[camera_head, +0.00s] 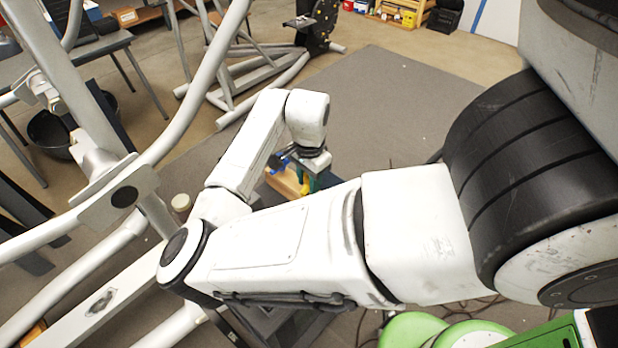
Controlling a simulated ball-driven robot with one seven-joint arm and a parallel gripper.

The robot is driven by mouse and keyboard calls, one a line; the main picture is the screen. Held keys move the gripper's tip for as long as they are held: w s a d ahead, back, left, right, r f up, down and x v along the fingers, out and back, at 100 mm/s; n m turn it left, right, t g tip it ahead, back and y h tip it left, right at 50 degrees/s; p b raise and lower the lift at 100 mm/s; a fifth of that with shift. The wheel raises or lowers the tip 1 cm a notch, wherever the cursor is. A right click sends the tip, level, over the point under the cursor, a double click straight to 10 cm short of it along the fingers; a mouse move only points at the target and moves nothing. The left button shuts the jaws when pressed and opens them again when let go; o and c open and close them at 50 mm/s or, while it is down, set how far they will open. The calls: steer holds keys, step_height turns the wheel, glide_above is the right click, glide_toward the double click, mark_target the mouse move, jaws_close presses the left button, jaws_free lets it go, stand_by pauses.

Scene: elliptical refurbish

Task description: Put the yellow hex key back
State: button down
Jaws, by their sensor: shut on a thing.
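My gripper (313,161) points down at the end of my white arm, near the middle of the head view. It is shut on the yellow hex key (304,184), of which only a small yellow piece shows below the jaws. My forearm hides the lower part of the fingers and most of the key. A tan block or holder (284,184) lies just below and left of the gripper, with blue and black parts (279,161) beside it. Something green also shows by the fingers. I cannot tell whether the key touches the holder.
Grey tubes of an elliptical machine (190,95) fill the left side, close to my arm's elbow. A grey mat (400,100) lies clear behind the gripper. A second machine stands on the floor at the back.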

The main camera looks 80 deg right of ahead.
steer(key=c, duration=0.7)
jaws_free()
step_height(320, 180, up, 11)
steer(key=shift+f+b, duration=0.15)
steer(key=shift+b, duration=0.15)
stand_by(0.4)
